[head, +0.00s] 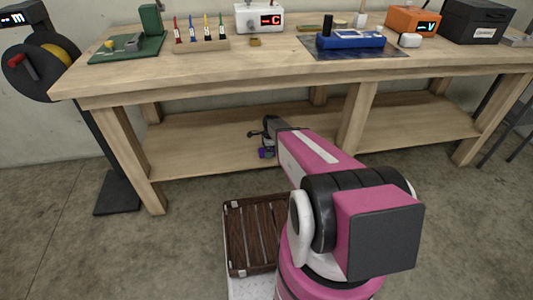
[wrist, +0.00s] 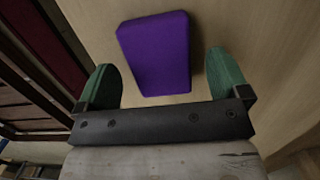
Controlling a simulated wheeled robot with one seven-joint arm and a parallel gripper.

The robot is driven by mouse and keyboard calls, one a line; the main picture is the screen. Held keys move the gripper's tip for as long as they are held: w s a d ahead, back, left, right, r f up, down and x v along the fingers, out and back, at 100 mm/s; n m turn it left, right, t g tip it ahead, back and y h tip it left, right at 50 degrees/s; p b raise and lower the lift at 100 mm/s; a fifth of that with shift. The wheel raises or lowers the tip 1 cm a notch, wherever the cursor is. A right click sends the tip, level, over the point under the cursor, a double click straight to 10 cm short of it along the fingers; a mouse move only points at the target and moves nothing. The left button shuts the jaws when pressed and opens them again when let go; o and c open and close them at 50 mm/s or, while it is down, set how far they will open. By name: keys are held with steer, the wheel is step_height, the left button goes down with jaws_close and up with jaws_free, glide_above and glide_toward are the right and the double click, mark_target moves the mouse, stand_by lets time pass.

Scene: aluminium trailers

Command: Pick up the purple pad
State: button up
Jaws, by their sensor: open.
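The purple pad (wrist: 156,52) is a flat rounded block on a pale wood surface in the wrist view. In the head view a small purple patch (head: 264,153) shows at the bench's lower shelf, partly hidden by my gripper. My gripper (wrist: 164,72) is open, with one green finger on each side of the pad's lower end. Most of the pad reaches beyond the fingertips, and I see a gap on both sides. In the head view my gripper (head: 268,140) is low, in front of the lower shelf; its fingers are too small to make out.
The wooden workbench (head: 330,70) has its top above my gripper, with legs and a lower shelf (head: 205,145). Tools and boxes stand on the top. A dark slatted crate (head: 250,235) is on the left of my arm. A reel stand (head: 40,65) is at far left.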

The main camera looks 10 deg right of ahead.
steer(key=shift+f, duration=0.6)
steer(key=shift+f, duration=0.1)
steer(key=c, duration=1)
